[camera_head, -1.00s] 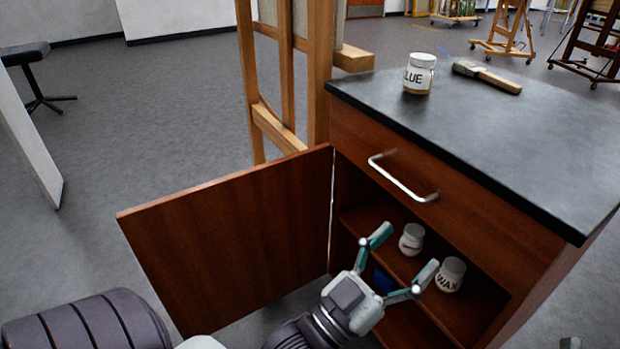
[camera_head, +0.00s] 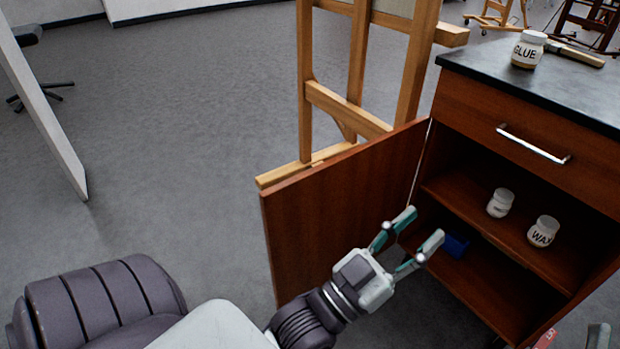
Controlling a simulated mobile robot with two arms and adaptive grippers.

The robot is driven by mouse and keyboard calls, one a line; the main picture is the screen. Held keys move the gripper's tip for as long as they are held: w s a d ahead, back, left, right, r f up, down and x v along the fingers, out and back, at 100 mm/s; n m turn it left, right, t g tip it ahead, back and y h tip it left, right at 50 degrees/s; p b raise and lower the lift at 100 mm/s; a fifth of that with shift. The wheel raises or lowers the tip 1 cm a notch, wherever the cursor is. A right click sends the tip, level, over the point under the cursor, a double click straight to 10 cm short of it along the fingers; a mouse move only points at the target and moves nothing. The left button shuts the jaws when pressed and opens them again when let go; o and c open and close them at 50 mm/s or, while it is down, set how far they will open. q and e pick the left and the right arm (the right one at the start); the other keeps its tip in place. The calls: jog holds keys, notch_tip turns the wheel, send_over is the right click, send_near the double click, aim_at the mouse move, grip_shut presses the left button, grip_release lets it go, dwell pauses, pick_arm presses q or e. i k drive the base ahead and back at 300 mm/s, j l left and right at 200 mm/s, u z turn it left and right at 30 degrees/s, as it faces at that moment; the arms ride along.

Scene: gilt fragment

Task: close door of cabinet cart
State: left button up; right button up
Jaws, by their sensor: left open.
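The cabinet cart (camera_head: 462,100) is brown wood with a dark top, at the right of the head view. Its door (camera_head: 330,215) stands wide open, swung out to the left from the cabinet's left edge. My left gripper (camera_head: 418,228) is open and empty, in front of the door's inner face near the cabinet opening. I cannot tell whether it touches the door. A grey tip, probably of my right gripper (camera_head: 598,336), shows at the bottom right edge; its jaws are mostly out of frame.
Two white jars, one plain (camera_head: 500,203) and one marked WAX (camera_head: 543,232), stand on the shelf; a blue item (camera_head: 456,246) lies below. A GLUE jar (camera_head: 528,50) and a brush (camera_head: 575,53) are on top. A wooden easel (camera_head: 345,105) stands behind the door.

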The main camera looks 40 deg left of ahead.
aim_at(313, 218)
jog(key=k+j+z, duration=0.15)
jog(key=j, duration=0.25)
jog(key=k+j+z, duration=0.1)
jog(key=j, duration=0.25)
jog(key=k+j+z, duration=0.15)
jog(key=j, duration=0.25)
jog(key=k+j+z, duration=0.1)
jog(key=j, duration=0.25)
jog(key=i+j+z, duration=0.1)
jog(key=j, duration=0.35)
jog(key=i+j+z, duration=0.1)
jog(key=j, duration=0.35)
jog(key=i+j+z, duration=0.1)
jog(key=j, duration=0.35)
jog(key=i+j+z, duration=0.1)
jog(key=j, duration=0.35)
